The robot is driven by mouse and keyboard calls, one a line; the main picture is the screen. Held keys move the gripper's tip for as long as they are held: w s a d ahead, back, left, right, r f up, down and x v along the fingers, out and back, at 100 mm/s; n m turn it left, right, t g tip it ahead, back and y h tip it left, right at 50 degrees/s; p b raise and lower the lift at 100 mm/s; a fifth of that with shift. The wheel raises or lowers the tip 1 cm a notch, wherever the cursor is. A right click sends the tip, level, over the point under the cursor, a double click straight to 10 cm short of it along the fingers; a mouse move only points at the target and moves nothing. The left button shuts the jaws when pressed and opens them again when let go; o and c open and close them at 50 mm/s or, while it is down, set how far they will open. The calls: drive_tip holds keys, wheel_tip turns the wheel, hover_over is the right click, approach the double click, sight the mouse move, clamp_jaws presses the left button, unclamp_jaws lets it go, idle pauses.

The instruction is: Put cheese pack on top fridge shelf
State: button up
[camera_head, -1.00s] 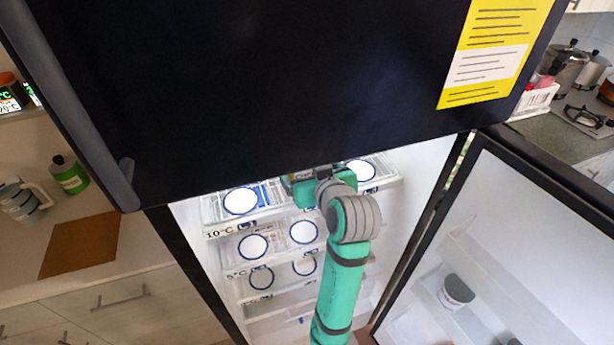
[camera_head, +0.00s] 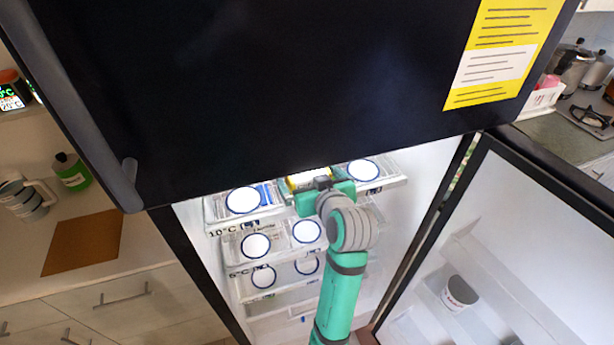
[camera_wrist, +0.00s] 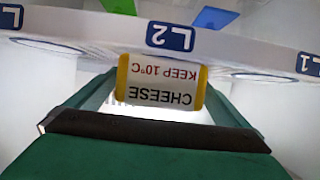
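The cheese pack (camera_wrist: 160,82) has yellow sides and a white label reading CHEESE, KEEP 10°C, upside down in the wrist view. It sits between the two green fingers of my gripper (camera_wrist: 160,100), which appear to touch its sides. In the head view the yellow pack (camera_head: 309,179) shows just beyond my gripper (camera_head: 322,192), at the top visible fridge shelf (camera_head: 280,216), marked 10°C. The pack overlaps the shelf's edge strip (camera_wrist: 230,52) in the wrist view. I cannot tell whether it touches the shelf.
White blue-rimmed discs (camera_head: 244,200) lie left and right of the pack. A dark upper door (camera_head: 250,90) hangs over the opening and hides the shelf's back.

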drive_tip(key=shift+r, duration=0.15)
drive_tip(key=v, duration=1.2)
drive_tip(key=s+f+m+h, duration=0.1)
drive_tip(key=s+f+m, duration=0.1)
drive_tip(key=s+f, duration=0.35)
drive_tip(key=s+f+m+t+h, duration=0.1)
drive_tip(key=s+f+h, duration=0.1)
drive_tip(key=f, duration=0.7)
drive_tip(key=s+f+m+h, duration=0.1)
drive_tip(key=s+f+m, duration=0.15)
drive_tip(key=f, duration=0.45)
drive_tip(key=s+a+f+n, duration=0.1)
drive_tip(key=s+a, duration=0.1)
drive_tip(key=s, duration=1)
drive_tip(key=s+a+f+n+t, duration=0.1)
drive_tip(key=s+a, duration=0.1)
drive_tip(key=s, duration=1)
drive_tip(key=shift+s+a, duration=0.25)
drive_tip(key=shift+c, duration=0.3)
